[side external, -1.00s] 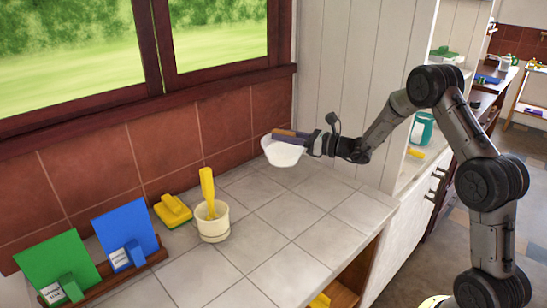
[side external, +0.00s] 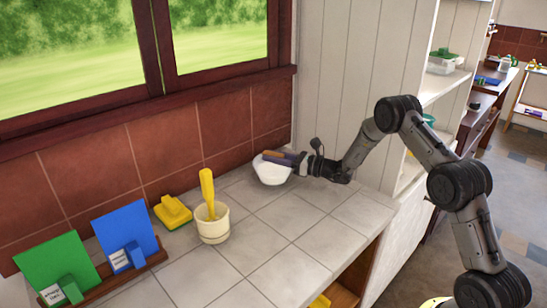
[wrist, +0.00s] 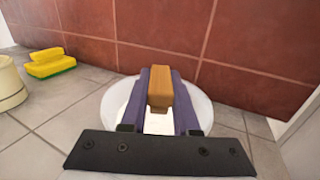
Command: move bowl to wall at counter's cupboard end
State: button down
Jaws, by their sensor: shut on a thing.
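The white bowl (side external: 271,174) is upright at the far end of the counter (side external: 285,222), in the corner by the red-tiled wall and the white panelled cupboard side. It appears to rest on the counter. In the wrist view the bowl (wrist: 200,106) lies beneath my purple fingers (wrist: 160,100), close to the tiles. A tan-brown block shows between the fingers; I cannot tell whether it is part of the bowl. The fingers hide the bowl's middle.
A cream pot (side external: 213,226) with a yellow handle in it and a yellow sponge (side external: 172,211) stand left of the bowl. Blue (side external: 125,236) and green (side external: 58,268) cards stand in a rack further left. The red-tiled wall (side external: 222,120) backs the counter; its middle is clear.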

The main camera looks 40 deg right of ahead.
jog(key=c, duration=1.1)
grip_release()
jog(key=shift+f, duration=0.15)
jog(key=o, duration=0.4)
jog(key=shift+o, duration=0.2)
